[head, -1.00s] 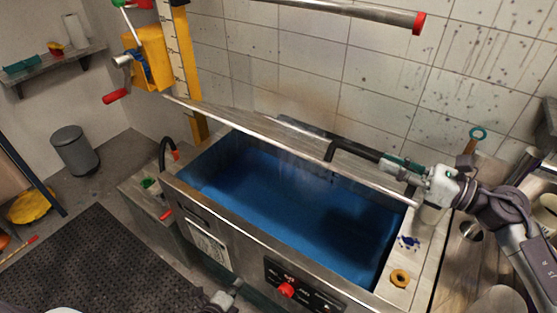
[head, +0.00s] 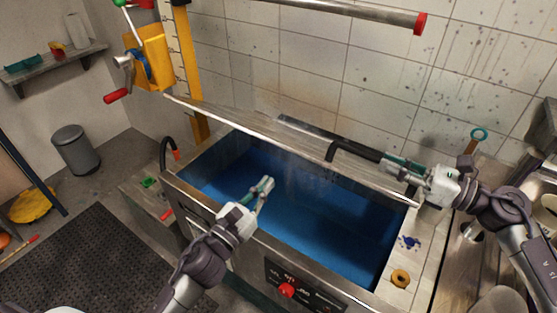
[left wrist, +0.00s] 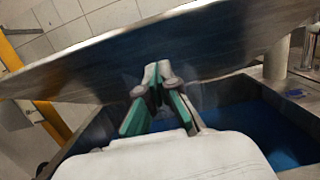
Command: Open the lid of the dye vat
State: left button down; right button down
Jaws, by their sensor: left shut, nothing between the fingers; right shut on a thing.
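The dye vat (head: 183,200) is a steel tank of blue dye (head: 335,238). Its lid (head: 262,135) is tilted up, seen nearly edge-on in the head view; its broad underside (left wrist: 205,45) fills the upper left wrist view. A black bar handle (head: 355,151) is on the lid. My right gripper (head: 392,164) is shut on the handle's right end. My left gripper (head: 265,188) is shut and empty over the vat's opening, below the lid. In the left wrist view its fingertips (left wrist: 158,76) appear in front of the underside; contact is unclear.
A yellow post with a crank winch (head: 150,58) stands at the back left. A steel pipe (head: 350,9) crosses above. A red knob (head: 287,290) is on the vat's front. Dark matting (head: 85,260) covers the floor at left.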

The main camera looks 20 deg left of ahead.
pick_arm(q)
jog(key=w+d+r, duration=0.1)
jog(key=w+r, duration=0.2)
jog(key=w, duration=0.2)
jog(key=shift+w+d+r, duration=0.15)
jog(key=shift+d+r, duration=0.2)
jog(key=shift+r, duration=0.05)
